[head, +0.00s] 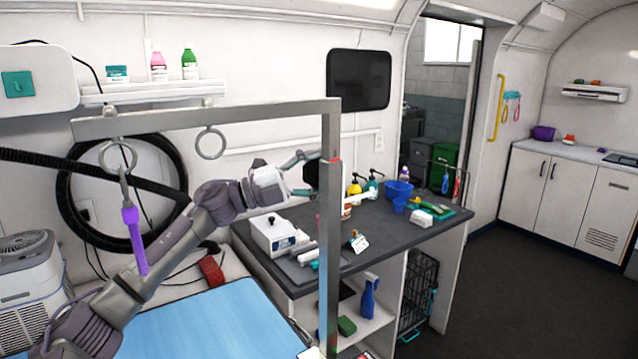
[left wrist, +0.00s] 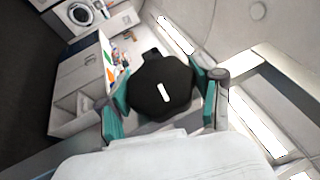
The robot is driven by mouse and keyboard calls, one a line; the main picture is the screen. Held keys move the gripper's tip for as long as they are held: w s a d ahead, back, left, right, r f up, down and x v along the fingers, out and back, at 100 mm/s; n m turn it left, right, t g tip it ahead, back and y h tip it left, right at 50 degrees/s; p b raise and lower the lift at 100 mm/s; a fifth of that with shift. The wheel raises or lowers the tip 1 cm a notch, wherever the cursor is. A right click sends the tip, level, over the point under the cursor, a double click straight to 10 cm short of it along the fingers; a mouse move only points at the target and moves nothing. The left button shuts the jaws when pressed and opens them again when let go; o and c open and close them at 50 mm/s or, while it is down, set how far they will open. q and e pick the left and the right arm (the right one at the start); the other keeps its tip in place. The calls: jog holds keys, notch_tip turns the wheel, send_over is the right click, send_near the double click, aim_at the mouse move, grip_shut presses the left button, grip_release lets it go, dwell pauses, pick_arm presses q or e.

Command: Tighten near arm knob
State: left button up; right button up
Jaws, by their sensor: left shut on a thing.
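The near arm knob (left wrist: 162,98) is a dark, many-sided knob with a short white mark on its face, tilted slightly from upright in the left wrist view. My left gripper (left wrist: 158,88) has its teal fingers on either side of it and is shut on it. In the head view the black knob (head: 311,175) shows just left of the grey metal post (head: 331,240), below the top bar (head: 215,117). My left gripper (head: 303,165) reaches it from the left. The post partly hides the contact. My right gripper is not in view.
Two rings hang from the bar, one with a purple strap (head: 134,230). A blue-topped table (head: 215,325) lies below my arm. Floor is open at right.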

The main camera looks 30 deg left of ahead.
pick_arm(q)
jog(key=o, duration=1.1)
jog(key=shift+o, duration=0.2)
jog(key=shift+s, duration=0.1)
jog(key=v, duration=1.2)
